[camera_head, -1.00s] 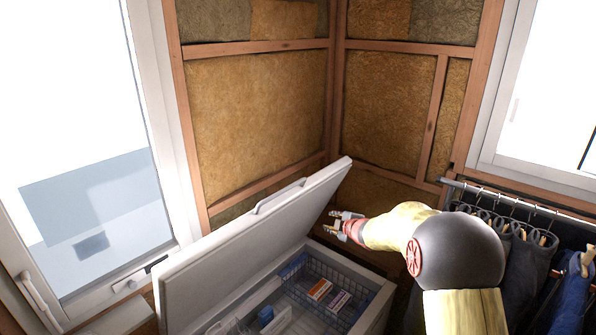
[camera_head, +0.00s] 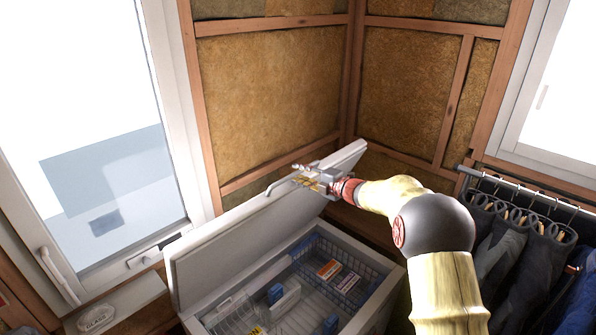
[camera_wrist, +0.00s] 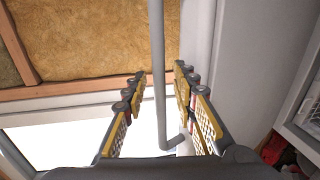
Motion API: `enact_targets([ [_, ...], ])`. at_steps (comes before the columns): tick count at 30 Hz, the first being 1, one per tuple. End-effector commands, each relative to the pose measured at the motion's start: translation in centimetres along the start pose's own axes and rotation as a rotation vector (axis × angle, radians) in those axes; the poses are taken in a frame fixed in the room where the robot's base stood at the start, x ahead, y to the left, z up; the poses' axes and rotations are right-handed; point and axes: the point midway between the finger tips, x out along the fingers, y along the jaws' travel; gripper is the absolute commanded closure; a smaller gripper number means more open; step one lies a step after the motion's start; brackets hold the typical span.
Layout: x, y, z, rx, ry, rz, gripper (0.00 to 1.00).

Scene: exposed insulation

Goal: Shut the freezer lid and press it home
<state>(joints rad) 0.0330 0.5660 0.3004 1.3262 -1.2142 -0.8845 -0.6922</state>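The chest freezer (camera_head: 388,285) stands open in the corner. Its pale lid (camera_head: 245,235) is tilted up, with its inner face towards me. A bar handle (camera_head: 279,186) runs along the lid's upper edge. My gripper (camera_head: 303,173) is at that edge, over the handle. In the wrist view the fingers of my gripper (camera_wrist: 160,78) are spread, and the grey handle bar (camera_wrist: 159,60) runs between them with a gap on both sides. The lid (camera_wrist: 200,40) lies just right of the bar in that view. I see no finger closed on the bar.
Inside the freezer are a wire basket (camera_head: 358,283) with small boxes (camera_head: 329,270) and several other packages. A tall window (camera_head: 110,130) and its sill are on the left. Trousers hang from a rail (camera_head: 530,193) on the right. Insulated stud walls (camera_head: 270,100) stand behind.

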Motion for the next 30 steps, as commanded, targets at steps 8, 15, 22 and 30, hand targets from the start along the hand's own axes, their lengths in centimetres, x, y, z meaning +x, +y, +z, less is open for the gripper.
enact_targets([
  [8,1.35,-0.02,-0.02,0.001,-0.001,-0.001,0.72],
  [15,1.32,-0.04,-0.01,0.001,-0.001,-0.001,0.75],
  [22,1.31,-0.03,-0.01,0.001,-0.001,-0.001,0.88],
  [30,1.30,-0.05,0.00,0.001,-0.001,-0.001,1.00],
])
